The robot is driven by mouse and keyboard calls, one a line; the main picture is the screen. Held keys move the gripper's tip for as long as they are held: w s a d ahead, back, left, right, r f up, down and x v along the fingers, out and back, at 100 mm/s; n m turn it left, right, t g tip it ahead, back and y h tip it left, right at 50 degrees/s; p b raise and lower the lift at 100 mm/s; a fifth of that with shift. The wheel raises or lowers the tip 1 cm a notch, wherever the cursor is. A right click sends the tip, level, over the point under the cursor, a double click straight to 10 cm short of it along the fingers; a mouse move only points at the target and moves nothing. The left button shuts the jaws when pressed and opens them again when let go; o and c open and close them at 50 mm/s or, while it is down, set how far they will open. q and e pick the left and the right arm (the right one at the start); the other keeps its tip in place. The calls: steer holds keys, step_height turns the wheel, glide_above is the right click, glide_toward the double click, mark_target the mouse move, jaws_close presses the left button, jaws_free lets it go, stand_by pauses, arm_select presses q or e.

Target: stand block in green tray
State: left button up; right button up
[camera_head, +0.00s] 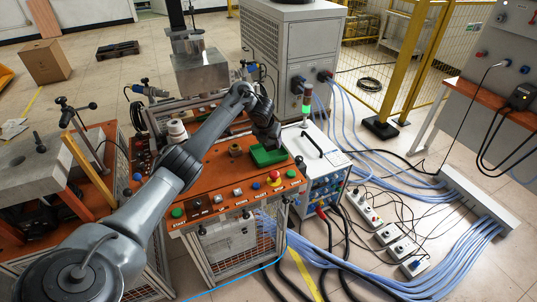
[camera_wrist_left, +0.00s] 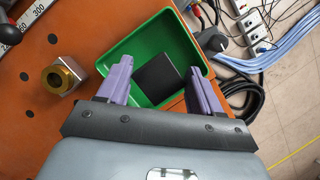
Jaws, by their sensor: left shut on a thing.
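The green tray (camera_head: 262,161) sits on the orange bench top, and its rim also shows in the left wrist view (camera_wrist_left: 150,27). My left gripper (camera_head: 272,138) is directly above the tray and points down. In the left wrist view my left gripper (camera_wrist_left: 160,80) has its two purple fingers on either side of a black block (camera_wrist_left: 158,72) and is shut on it. The block shows against the tray's inside. I cannot tell whether it touches the tray floor. In the head view the gripper hides the block. My right gripper is out of view.
A brass nut-like part (camera_wrist_left: 58,78) stands on the orange bench (camera_head: 215,172) left of the tray. Buttons and a red emergency stop (camera_head: 274,177) line the front edge. A white power unit (camera_head: 318,155) with cables is at the right.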

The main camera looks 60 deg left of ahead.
mark_target(269, 148)
arm_select(q)
steer(key=shift+a+f, duration=0.15)
steer(key=shift+a, duration=0.25)
steer(key=shift+f+b, duration=0.55)
steer(key=shift+f, duration=1.45)
steer(key=shift+w, duration=0.1)
steer(key=shift+f, duration=0.15)
steer(key=o, duration=1.2)
